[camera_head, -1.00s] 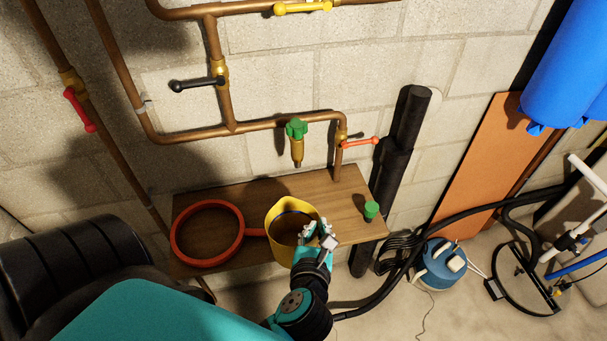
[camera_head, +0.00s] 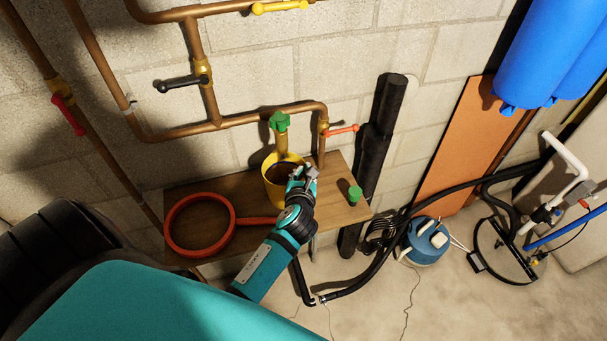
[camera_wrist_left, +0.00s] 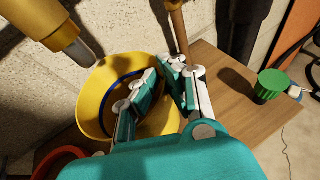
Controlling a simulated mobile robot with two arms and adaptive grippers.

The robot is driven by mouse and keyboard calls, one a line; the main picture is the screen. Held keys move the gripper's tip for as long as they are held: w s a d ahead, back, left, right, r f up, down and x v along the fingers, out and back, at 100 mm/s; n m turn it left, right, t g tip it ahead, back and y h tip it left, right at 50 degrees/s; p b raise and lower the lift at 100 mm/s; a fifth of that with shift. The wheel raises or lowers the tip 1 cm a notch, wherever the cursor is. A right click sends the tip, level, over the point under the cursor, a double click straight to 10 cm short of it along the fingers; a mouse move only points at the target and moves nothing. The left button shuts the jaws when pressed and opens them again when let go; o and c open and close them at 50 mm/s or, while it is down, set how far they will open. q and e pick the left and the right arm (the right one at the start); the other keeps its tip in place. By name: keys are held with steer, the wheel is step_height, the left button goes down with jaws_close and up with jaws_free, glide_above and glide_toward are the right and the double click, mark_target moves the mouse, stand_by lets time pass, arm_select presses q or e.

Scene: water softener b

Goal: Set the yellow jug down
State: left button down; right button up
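The yellow jug (camera_head: 270,194) is upright at the back of the wooden shelf (camera_head: 335,205), below the green-handled brass tap (camera_head: 279,124). I cannot tell whether its base touches the shelf. In the left wrist view the jug (camera_wrist_left: 95,100) is open at the top, with a dark blue line inside. My left gripper (camera_head: 303,172) is at its right side. In the left wrist view the left gripper (camera_wrist_left: 163,72) has one finger over the jug's inside and one outside its right wall, apparently pinching the wall. My right gripper is not in view.
An orange-red ring with a handle (camera_head: 165,222) lies on the shelf at left. A small green-capped item (camera_head: 355,194) stands at its right. The brass spout (camera_wrist_left: 55,25) hangs close over the jug. Copper pipes (camera_head: 170,135) run along the wall behind.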

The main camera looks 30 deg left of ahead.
arm_select(q)
steer(key=shift+f, duration=0.6)
steer(key=shift+f, duration=0.2)
steer(key=c, duration=1.5)
jaws_free()
steer(key=shift+r, duration=0.2)
steer(key=b+v, duration=0.1)
steer(key=v, duration=1.1)
